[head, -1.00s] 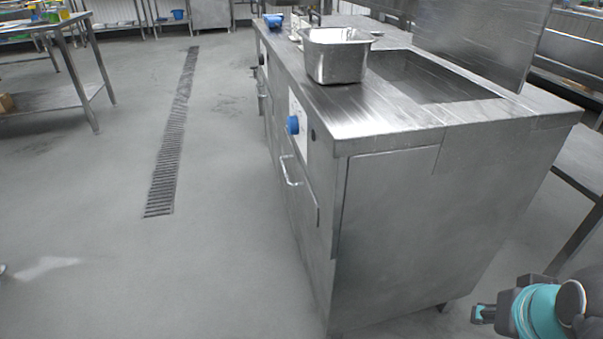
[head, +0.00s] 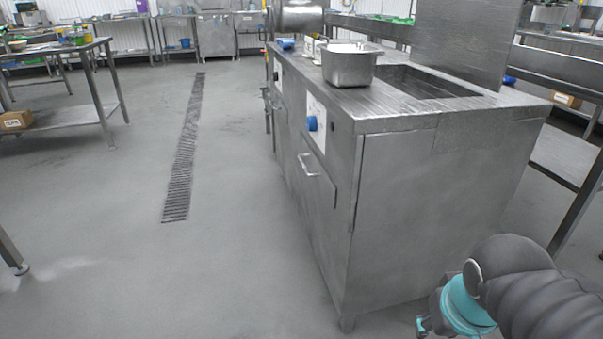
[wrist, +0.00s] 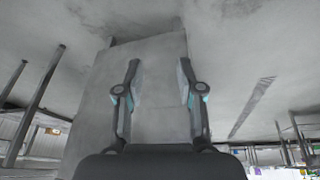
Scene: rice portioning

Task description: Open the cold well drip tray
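The cold well unit (head: 430,215) is a grey steel cabinet with a recessed basin (head: 428,82) in its top. A drawer-like front (head: 319,186) with a bar handle (head: 308,164) is on its left-hand face and looks shut; I take it as the drip tray. My gripper (head: 422,326) is low at the right, in front of the cabinet's near end panel and well apart from the handle. In the wrist view my gripper (wrist: 159,66) has its two fingers spread with nothing between them. A plain grey panel (wrist: 150,95) lies beyond them, and the handle does not show there.
A steel pan (head: 348,68) stands on the unit's top. A blue knob (head: 312,123) sits above the drawer. The floor (head: 235,260) left of the unit is clear, with a flush drain grate (head: 183,160). A table leg (head: 10,252) shows at the left edge.

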